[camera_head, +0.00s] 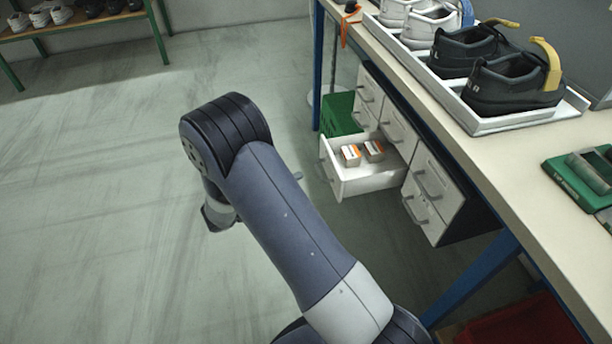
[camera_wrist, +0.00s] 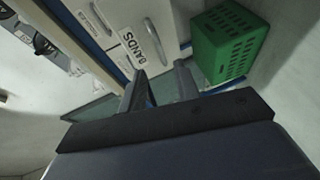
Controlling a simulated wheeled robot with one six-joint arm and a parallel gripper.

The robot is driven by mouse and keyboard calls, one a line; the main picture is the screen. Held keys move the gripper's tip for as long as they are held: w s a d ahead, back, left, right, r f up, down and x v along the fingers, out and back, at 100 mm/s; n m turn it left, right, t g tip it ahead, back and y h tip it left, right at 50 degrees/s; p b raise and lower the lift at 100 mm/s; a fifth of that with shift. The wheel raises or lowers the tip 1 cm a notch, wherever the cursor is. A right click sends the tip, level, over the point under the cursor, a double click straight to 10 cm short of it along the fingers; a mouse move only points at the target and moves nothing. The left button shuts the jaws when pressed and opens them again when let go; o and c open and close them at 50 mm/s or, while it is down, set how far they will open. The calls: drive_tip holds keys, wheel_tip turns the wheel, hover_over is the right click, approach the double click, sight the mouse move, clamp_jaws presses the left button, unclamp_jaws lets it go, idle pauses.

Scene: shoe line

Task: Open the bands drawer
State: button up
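The bands drawer (camera_wrist: 135,62) shows in the wrist view as a white front with a BANDS label (camera_wrist: 128,45) and a grey bar handle (camera_wrist: 153,36). My gripper (camera_wrist: 158,72) is open, its two fingers apart and empty, with the tips close to this front. In the head view one drawer (camera_head: 372,184) stands pulled out, holding two small orange-and-white boxes (camera_head: 362,152). Its position near the green crate suggests it is the bands drawer, but no label is readable there. My arm hides most of the gripper in the head view.
A green crate (camera_wrist: 228,42) stands close beside the drawers, also in the head view (camera_head: 340,113). Other shut drawers (camera_head: 432,186) sit under the workbench (camera_head: 450,100), which bears shoes in a tray (camera_head: 520,121). A blue bench leg (camera_head: 475,280) slants nearby. The floor at left is clear.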

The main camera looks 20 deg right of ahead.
drive_tip(key=v, duration=0.2)
drive_tip(key=shift+s+a, duration=0.15)
drive_tip(key=shift+a, duration=0.25)
drive_tip(key=x, duration=1.1)
drive_tip(key=shift+d+b, duration=0.3)
drive_tip(key=shift+b, duration=0.05)
drive_tip(key=shift+r, duration=0.15)
